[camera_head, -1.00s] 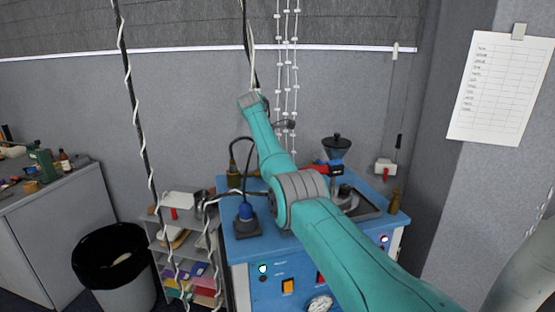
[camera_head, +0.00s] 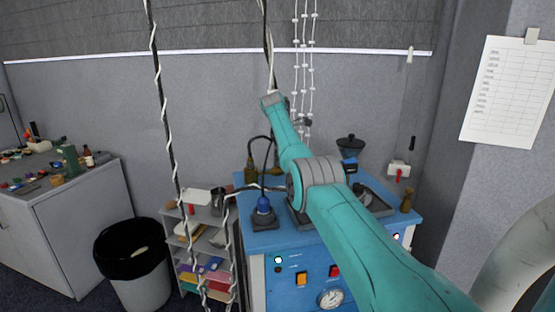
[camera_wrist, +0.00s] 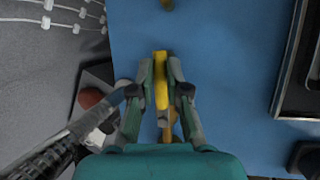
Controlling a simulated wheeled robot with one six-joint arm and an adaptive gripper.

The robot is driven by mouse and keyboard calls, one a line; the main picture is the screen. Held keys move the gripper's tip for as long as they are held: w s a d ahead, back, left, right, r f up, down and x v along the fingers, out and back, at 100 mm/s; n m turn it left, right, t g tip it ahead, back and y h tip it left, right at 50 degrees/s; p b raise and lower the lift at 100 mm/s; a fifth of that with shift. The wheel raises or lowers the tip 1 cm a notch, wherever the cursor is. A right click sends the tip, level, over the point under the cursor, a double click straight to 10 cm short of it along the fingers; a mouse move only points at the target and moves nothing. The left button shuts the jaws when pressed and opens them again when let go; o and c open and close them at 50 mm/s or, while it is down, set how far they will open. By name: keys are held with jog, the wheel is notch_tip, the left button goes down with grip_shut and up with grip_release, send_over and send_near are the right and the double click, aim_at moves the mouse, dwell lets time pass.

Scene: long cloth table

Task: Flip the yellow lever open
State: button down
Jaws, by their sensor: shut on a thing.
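The yellow lever (camera_wrist: 161,95) stands out as a narrow upright bar in the middle of the wrist view, over the blue machine top (camera_wrist: 225,65). My gripper (camera_wrist: 161,70) has a finger on each side of the lever and is shut on it. More yellow shows lower between the fingers; the lever's base is partly hidden. In the head view my teal arm reaches over the blue machine (camera_head: 262,240), and the lever and fingers cannot be made out there.
A blue-capped fitting (camera_head: 263,205) and a dark funnel (camera_head: 350,143) stand on the machine. A dark-framed tray (camera_wrist: 302,70) lies right of my gripper. A cable-wrapped pole (camera_head: 160,85) hangs at left. A bin (camera_head: 140,285) and a shelf rack (camera_head: 187,222) stand left of the machine.

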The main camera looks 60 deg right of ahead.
dwell(0.3)
jog(key=c, duration=1.2)
grip_release()
jog(key=shift+o, duration=0.2)
jog(key=v, duration=1.2)
